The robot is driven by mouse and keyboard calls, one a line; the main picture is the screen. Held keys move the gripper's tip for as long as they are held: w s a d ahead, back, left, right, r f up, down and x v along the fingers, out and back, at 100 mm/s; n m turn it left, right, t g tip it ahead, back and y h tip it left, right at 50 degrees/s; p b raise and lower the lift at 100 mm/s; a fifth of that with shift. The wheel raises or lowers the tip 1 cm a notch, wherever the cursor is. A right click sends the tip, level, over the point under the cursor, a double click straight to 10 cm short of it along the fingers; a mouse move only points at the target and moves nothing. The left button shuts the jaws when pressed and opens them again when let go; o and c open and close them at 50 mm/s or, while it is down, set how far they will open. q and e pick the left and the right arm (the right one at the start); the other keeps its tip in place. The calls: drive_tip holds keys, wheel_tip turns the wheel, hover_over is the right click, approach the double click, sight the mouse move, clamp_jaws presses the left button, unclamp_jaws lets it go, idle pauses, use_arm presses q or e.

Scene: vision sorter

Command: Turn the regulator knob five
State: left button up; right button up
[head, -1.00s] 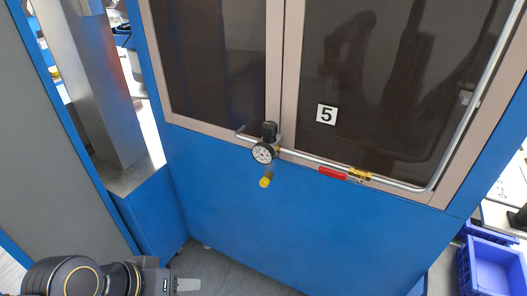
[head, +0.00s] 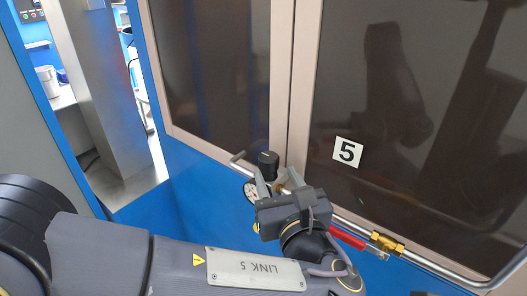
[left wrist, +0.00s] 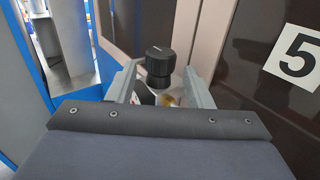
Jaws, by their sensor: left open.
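The black regulator knob (head: 268,158) sits upright on the pipe at the cabinet front, left of the label 5 (head: 347,152). It also shows in the left wrist view (left wrist: 158,63), between the fingertips. My left gripper (head: 276,179) is open, with its fingers pointing toward the regulator. In the left wrist view the left gripper (left wrist: 159,72) has one finger on either side of the knob, with gaps to both. The pressure gauge (head: 250,190) below the knob is partly covered by a finger. My right gripper is not in view.
The metal pipe (head: 440,268) runs right along the cabinet, with a red valve handle (head: 346,236) and a brass fitting (head: 388,242) close to my gripper. Dark cabinet windows (head: 215,70) stand right behind the knob. A grey post (head: 102,100) stands at left.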

sight(271, 164)
use_arm(q)
drive_tip(key=shift+w, duration=0.4)
drive_tip(key=x, duration=0.7)
drive_tip(key=shift+p, duration=0.3)
drive_tip(key=shift+c, duration=0.3)
drive_tip(key=c, duration=0.7)
drive_tip(key=shift+o, duration=0.2)
